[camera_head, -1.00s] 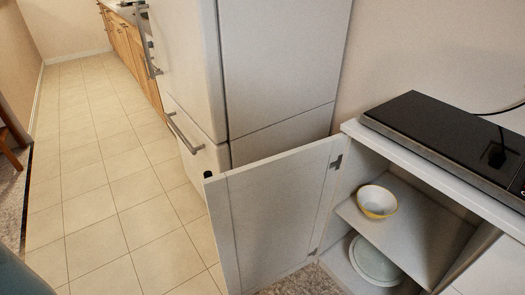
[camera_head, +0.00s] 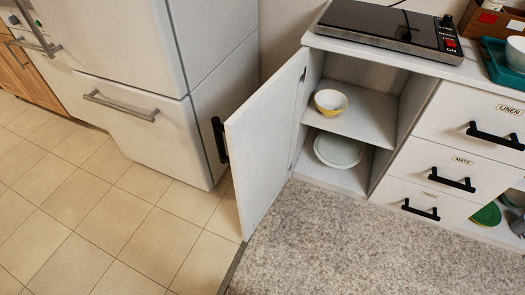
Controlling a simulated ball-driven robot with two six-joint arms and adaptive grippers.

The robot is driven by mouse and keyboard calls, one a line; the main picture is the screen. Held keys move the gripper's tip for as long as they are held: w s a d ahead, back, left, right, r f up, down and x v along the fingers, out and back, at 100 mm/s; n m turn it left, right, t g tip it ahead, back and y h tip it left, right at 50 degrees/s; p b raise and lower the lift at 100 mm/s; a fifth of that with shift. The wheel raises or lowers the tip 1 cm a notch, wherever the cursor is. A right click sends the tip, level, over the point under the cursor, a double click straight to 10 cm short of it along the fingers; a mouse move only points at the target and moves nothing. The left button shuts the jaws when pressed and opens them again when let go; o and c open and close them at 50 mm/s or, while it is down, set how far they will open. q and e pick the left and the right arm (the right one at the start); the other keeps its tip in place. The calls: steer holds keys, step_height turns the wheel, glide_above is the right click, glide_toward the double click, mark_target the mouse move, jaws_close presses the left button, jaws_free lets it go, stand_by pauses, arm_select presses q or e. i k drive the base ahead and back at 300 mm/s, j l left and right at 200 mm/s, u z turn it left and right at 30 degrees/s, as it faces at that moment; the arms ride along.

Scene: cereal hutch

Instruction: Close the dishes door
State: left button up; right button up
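The dishes door (camera_head: 268,140) is a white panel that stands wide open, hinged at the left side of its cabinet. Its black handle (camera_head: 220,140) is on the outer face, toward the fridge. Inside the open cabinet, a yellow and white bowl (camera_head: 331,102) stands on the middle shelf (camera_head: 365,122). A pale plate or dish (camera_head: 338,150) lies on the lower shelf. Neither of my grippers shows in the view, so nothing is seen touching the door.
A white fridge (camera_head: 150,75) stands left of the door, close to its handle side. Right of the cabinet are drawers (camera_head: 470,125) with black handles. A black cooktop (camera_head: 390,25) sits on the counter above. Grey carpet (camera_head: 380,245) and tiled floor (camera_head: 110,220) in front are clear.

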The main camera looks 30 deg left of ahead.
mark_target(261, 135)
steer(key=j+z, duration=0.15)
steer(key=j, duration=0.35)
steer(key=k+j+z, duration=0.15)
steer(key=j, duration=0.3)
steer(key=j+z, duration=0.2)
steer(key=j, duration=0.3)
steer(key=i+j+z, duration=0.1)
steer(key=j, duration=0.35)
steer(key=i+j+z, duration=0.1)
steer(key=j, duration=0.35)
steer(key=i+j+z, duration=0.1)
steer(key=j, duration=0.35)
steer(key=i, duration=0.1)
